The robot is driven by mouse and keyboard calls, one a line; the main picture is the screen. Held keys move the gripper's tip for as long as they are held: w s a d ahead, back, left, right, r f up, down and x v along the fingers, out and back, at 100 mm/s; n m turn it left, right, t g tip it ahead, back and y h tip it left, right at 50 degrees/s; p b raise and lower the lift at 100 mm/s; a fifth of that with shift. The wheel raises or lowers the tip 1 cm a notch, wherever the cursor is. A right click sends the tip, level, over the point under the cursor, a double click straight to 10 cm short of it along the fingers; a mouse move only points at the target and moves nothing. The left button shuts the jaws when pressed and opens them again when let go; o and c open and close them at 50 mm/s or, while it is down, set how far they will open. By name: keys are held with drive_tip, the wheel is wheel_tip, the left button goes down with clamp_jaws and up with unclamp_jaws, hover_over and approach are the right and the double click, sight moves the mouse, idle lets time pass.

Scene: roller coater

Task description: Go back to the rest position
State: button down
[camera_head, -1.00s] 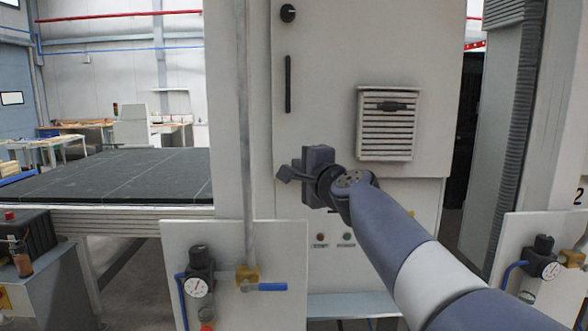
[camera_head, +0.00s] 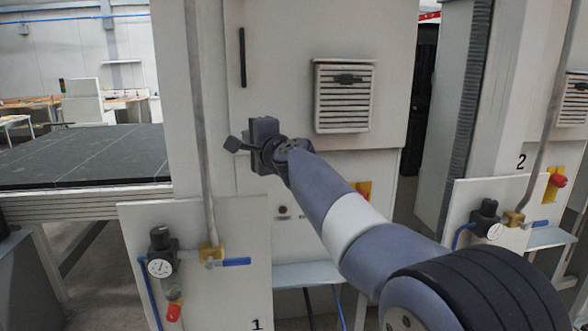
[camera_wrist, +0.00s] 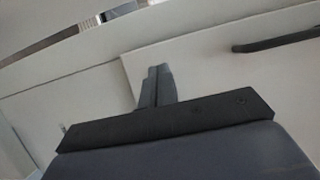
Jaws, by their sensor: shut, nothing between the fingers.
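My gripper (camera_head: 234,144) is at the end of my arm, in front of the tall white cabinet (camera_head: 285,60), at its left side in the head view. The gripper points left and holds nothing. In the wrist view its fingers (camera_wrist: 158,78) are together, with the pale cabinet face (camera_wrist: 210,70) behind them. The head view does not show clearly whether the gripper touches the cabinet. My arm runs from the lower right up to the gripper.
A vent grille (camera_head: 343,97) and a black handle (camera_head: 242,57) are on the cabinet. A panel with a gauge and blue-handled valve (camera_head: 236,262) stands below left, a similar panel (camera_head: 500,215) at right. A dark conveyor bed (camera_head: 85,157) lies left.

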sight(237, 130)
drive_tip(key=shift+p+x, duration=0.7)
drive_tip(key=shift+x, duration=1.3)
drive_tip(key=shift+d, duration=0.1)
